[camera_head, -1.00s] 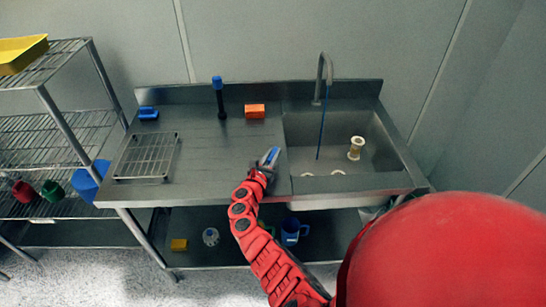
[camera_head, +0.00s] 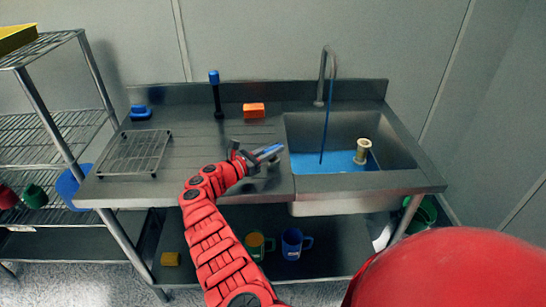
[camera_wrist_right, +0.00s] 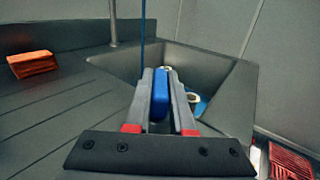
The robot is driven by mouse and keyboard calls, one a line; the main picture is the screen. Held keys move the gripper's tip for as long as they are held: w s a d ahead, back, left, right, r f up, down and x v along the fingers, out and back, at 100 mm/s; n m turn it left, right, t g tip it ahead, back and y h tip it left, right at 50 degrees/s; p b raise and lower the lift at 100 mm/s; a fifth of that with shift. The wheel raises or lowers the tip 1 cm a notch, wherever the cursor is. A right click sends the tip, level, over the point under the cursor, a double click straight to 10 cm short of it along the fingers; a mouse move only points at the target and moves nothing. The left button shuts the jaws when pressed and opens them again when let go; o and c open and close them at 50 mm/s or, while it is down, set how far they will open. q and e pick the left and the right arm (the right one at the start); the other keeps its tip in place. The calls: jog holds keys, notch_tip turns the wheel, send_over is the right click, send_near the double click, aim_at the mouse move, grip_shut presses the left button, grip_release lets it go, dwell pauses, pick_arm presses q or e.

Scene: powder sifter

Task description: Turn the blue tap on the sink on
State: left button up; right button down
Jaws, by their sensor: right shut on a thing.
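My right gripper (camera_head: 268,154) is at the left edge of the sink basin, its fingers pointing toward the basin. It is shut on the blue tap handle (camera_wrist_right: 160,94), which sits between the two grey fingers in the wrist view. The grey curved faucet (camera_head: 322,75) stands behind the sink (camera_head: 348,183). A thin blue stream (camera_head: 325,125) hangs straight down from its spout into the basin. Blue water (camera_head: 320,162) covers the basin floor. The fingers hide part of the handle and its mounting. My left gripper is not in view.
A cream spool-shaped thing (camera_head: 362,151) stands in the basin. An orange block (camera_head: 253,110), a blue-topped brush (camera_head: 215,92), a blue object (camera_head: 140,113) and a wire rack (camera_head: 135,155) are on the counter. Mugs (camera_head: 293,243) stand on the shelf below. A wire shelf unit is at left.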

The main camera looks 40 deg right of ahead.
jog(key=shift+r, duration=0.1)
dwell(0.4)
jog(key=c, duration=0.8)
grip_release()
jog(key=shift+a, duration=0.1)
jog(key=a, duration=0.5)
jog(key=s+a, duration=0.1)
jog(key=a, duration=0.5)
jog(key=a+b, duration=0.1)
jog(key=a, duration=0.5)
jog(key=shift+s+a, duration=0.1)
jog(key=shift+s, duration=0.1)
